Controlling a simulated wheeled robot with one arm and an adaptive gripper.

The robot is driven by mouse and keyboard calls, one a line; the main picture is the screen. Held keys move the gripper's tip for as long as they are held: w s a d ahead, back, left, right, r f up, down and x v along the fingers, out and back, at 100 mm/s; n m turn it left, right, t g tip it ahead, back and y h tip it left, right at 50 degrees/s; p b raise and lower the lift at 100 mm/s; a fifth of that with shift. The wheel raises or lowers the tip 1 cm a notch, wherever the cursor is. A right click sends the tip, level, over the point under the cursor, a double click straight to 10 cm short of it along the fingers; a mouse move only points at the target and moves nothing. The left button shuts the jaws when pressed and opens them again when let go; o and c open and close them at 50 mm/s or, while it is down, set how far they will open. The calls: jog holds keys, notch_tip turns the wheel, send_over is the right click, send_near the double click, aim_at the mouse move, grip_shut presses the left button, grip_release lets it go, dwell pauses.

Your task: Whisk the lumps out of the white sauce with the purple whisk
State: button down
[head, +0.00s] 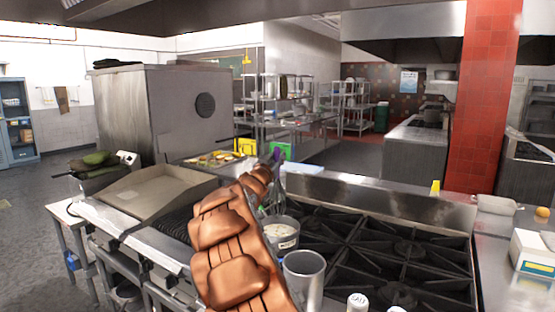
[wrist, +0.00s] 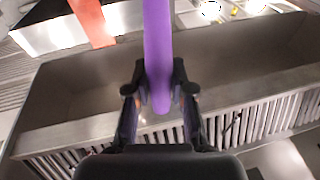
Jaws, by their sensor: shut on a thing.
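My gripper (wrist: 160,92) is shut on the purple handle of the whisk (wrist: 158,45), which stands between its black fingers in the wrist view. In the head view the purple whisk (head: 277,158) is roughly upright, its wires hanging down at the pot's back left. The pot (head: 284,243) is metal, with white sauce (head: 279,230) showing inside, and stands by the stove's left edge. I cannot tell whether the wires touch the sauce. My copper-coloured arm hides part of the pot's left side and most of the gripper in the head view.
A tall metal container (head: 304,282) stands just in front of the pot. Black burner grates (head: 390,250) lie bare to the right. A griddle (head: 150,187) is at the left. A salt shaker (head: 357,303) is at the front edge. A red tiled pillar (head: 487,100) rises behind the stove's right end.

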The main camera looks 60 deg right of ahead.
jog(key=shift+a+f+b, duration=0.1)
jog(key=shift+f+b, duration=0.25)
jog(key=shift+f, duration=0.2)
jog(key=shift+w+d+f+b, duration=0.15)
jog(key=shift+f+b, duration=0.25)
jog(key=shift+f, duration=0.65)
jog(key=shift+w+d+f+b, duration=0.1)
jog(key=shift+d+f+b, duration=0.25)
jog(key=shift+f, duration=0.65)
jog(key=shift+w+d+f+b, duration=0.1)
jog(key=shift+f+b, duration=0.35)
jog(key=shift+f, duration=0.6)
